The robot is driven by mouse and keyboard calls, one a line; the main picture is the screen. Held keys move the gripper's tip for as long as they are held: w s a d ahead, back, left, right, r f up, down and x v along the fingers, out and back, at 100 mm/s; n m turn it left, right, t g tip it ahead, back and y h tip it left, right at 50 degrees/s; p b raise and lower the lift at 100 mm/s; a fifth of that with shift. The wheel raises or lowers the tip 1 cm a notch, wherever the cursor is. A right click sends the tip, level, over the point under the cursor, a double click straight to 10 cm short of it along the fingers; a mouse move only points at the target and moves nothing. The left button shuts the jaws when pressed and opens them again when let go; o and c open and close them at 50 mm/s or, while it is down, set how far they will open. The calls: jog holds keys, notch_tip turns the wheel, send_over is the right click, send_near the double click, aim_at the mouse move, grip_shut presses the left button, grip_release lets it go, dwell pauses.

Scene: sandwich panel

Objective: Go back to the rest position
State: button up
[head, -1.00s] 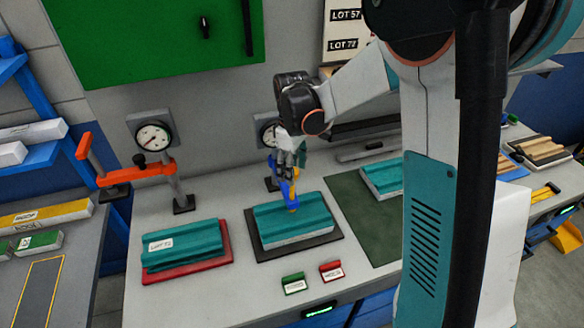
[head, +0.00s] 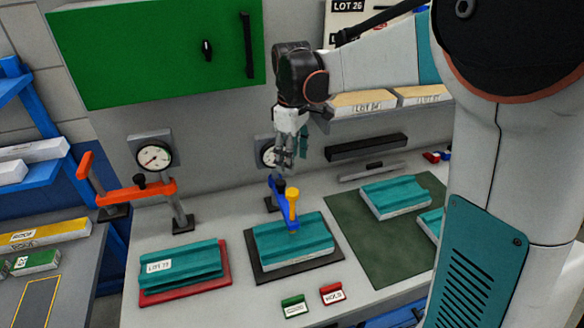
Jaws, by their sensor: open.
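My gripper (head: 284,158) hangs in the air in the head view, fingers pointing down, open and empty. It is above and apart from the blue clamp with a yellow knob (head: 293,194). The clamp's knob end reaches over a teal-topped panel (head: 292,246) on a black pad (head: 258,274). Whether the knob presses on the panel I cannot tell. My arm runs from the gripper up to the right and hides part of the right side.
A labelled teal panel (head: 182,268) lies on a red pad (head: 226,287) at left, near an orange clamp (head: 130,191). Other teal panels (head: 394,196) lie on a green mat (head: 352,222). A shelf with boxes (head: 362,103) and a green cabinet (head: 150,50) are behind.

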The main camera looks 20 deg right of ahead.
jog(key=shift+r, duration=0.3)
jog(key=s+f+m+t+b, duration=0.3)
jog(key=s+f+b, duration=0.3)
jog(key=s, duration=0.5)
jog(key=s+f+m+t+b, duration=0.4)
jog(key=s+f+m+b, duration=0.2)
jog(key=s, duration=0.6)
jog(key=shift+b, duration=0.85)
